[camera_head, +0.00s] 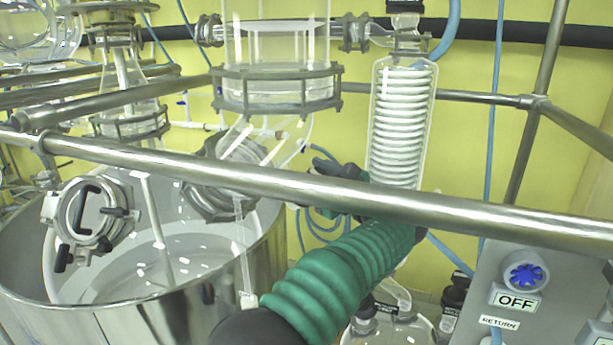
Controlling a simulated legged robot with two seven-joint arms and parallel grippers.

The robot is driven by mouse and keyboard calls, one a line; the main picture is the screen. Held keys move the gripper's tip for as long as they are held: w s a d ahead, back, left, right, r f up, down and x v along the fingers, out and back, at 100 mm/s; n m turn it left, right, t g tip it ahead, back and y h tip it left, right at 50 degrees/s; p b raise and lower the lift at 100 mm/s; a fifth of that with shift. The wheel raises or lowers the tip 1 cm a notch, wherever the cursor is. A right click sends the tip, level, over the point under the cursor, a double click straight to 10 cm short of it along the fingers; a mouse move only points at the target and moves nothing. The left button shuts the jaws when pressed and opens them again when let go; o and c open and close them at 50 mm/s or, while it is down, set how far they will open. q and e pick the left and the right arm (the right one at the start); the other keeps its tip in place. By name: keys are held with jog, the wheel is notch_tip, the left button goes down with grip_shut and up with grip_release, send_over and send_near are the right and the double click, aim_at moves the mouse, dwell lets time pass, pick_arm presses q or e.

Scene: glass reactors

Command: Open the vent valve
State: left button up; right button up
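No part is labelled as the vent valve, and I cannot tell which fitting it is. A black fitting (405,6) tops the glass column with the white coil (401,125). My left arm, in a green ribbed sleeve, rises from the bottom middle and passes behind the front steel rail. My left gripper (322,172) is dark and small behind that rail, left of the coil column and right of the flask's bottom outlet. The rail and the arm partly hide it, and its fingers are too unclear to tell open from shut. My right gripper is not in view.
A steel rail (130,156) crosses the whole view in front of the glassware. A large metal vessel (120,325) stands at lower left. A grey panel (560,290) at lower right carries a blue knob (526,274) above an OFF label. Blue hoses hang by the yellow wall.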

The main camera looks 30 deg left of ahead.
pick_arm(q)
jog(key=shift+d, duration=0.2)
jog(key=shift+d+f, duration=0.2)
jog(key=shift+d, duration=0.05)
jog(key=b+v, duration=0.2)
jog(key=v, duration=0.5)
jog(key=shift+d+b, duration=0.25)
jog(key=shift+b, duration=0.1)
jog(key=shift+a+r, duration=0.1)
